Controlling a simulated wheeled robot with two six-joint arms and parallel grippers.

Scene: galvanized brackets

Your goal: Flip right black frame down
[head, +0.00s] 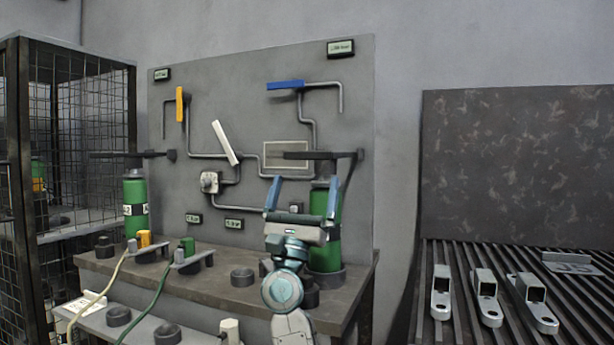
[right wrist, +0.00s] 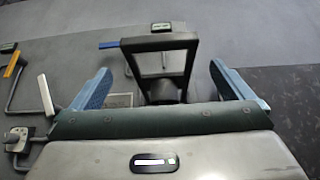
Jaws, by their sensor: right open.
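The right black frame (head: 322,155) sticks out from the grey panel above the right green cylinder (head: 326,200) and looks level, nearly edge-on, in the head view. In the right wrist view the black frame (right wrist: 160,43) shows as an open four-sided loop, with a dark round part below its opening. My right gripper (head: 304,183) is open and empty, just below the frame and in front of the cylinder. In the right wrist view its blue fingers (right wrist: 160,75) stand apart on either side of the frame, with no contact visible. My left gripper is out of view.
A similar black frame (head: 130,155) is level above the left green cylinder (head: 136,205). The panel (head: 355,100) carries pipes with yellow, white and blue handles (head: 286,85). A wire cage (head: 90,120) stands left; brackets (head: 486,298) lie right.

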